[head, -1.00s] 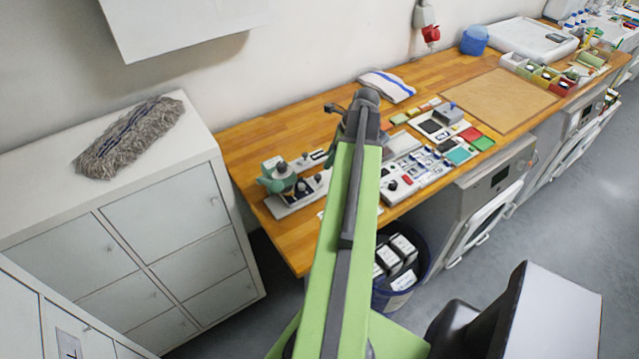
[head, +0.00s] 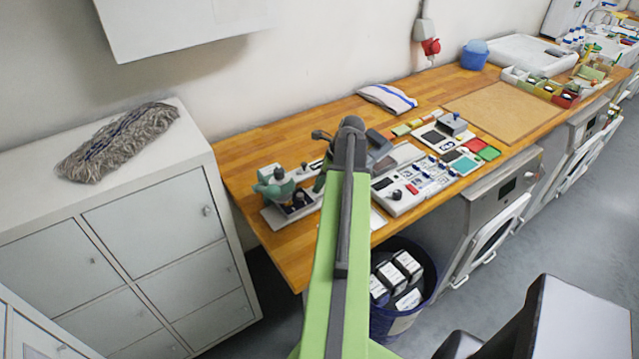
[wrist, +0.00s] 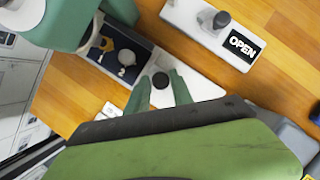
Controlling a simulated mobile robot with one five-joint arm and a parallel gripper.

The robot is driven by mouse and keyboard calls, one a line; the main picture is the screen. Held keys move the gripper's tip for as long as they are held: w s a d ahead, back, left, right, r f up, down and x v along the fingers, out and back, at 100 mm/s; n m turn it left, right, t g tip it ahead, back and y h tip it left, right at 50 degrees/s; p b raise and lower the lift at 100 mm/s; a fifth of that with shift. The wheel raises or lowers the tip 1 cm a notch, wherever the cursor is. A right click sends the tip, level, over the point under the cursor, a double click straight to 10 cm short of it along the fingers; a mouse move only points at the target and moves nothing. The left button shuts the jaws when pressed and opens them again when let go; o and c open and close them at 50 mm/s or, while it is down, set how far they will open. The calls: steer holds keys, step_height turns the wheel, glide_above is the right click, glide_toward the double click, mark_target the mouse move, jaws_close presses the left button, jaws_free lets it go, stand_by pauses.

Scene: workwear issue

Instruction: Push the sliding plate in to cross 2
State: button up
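The teal press (head: 275,186) stands on a white base at the left end of the wooden bench; part of it shows in the wrist view (wrist: 75,22). A white plate (wrist: 203,87), apparently the sliding plate, carries a black knob (wrist: 160,80). My gripper (wrist: 161,76) has its two green fingers apart, one on each side of this knob. I cannot tell whether they touch it.
A white base with a grey knob and an OPEN sign (wrist: 242,44) lies close by on the bench. A white control panel (head: 412,187) is right of my arm. A blue bin (head: 408,316) with boxes stands below the bench front. A cabinet (head: 158,218) is at left.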

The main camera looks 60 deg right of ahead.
jaws_close()
stand_by(1.1)
